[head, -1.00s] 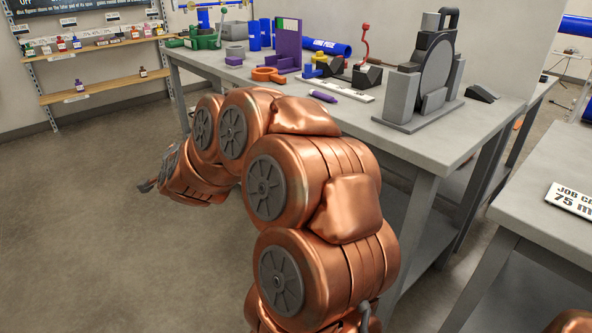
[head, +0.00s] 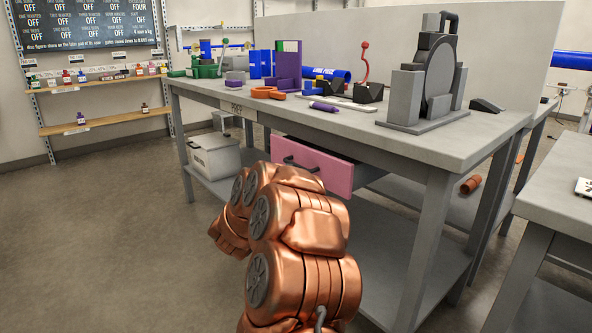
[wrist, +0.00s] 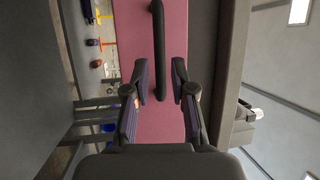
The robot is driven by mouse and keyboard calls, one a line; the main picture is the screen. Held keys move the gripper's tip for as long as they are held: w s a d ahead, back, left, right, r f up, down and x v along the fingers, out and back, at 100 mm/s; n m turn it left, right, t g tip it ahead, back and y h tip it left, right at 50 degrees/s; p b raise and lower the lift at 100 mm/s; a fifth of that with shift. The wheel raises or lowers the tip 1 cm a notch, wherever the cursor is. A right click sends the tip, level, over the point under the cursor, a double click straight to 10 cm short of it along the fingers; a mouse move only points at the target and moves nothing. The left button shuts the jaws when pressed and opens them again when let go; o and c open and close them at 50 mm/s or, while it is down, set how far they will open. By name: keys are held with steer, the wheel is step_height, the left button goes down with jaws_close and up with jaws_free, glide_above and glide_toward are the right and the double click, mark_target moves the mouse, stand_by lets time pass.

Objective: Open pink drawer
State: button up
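The pink drawer (head: 318,166) hangs under the workbench top in the head view, with a dark bar handle (head: 300,165) on its front. My arm covers its lower left part. In the wrist view the pink front (wrist: 140,45) fills the middle and the black handle (wrist: 158,50) runs up and down the picture. My gripper (wrist: 161,66) is open, one finger on each side of the handle's lower end, with gaps showing on both sides. The head view does not show my gripper; my arm hides it. I cannot tell how far the drawer stands out.
The grey workbench (head: 440,147) carries pipe tools and a large dark machine (head: 432,75). A light grey box (head: 214,156) stands on its lower shelf. Another table (head: 560,200) is at the right. The floor at the left is clear.

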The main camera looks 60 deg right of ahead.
steer(key=shift+b+x, duration=0.6)
steer(key=shift+x, duration=2.2)
jaws_close()
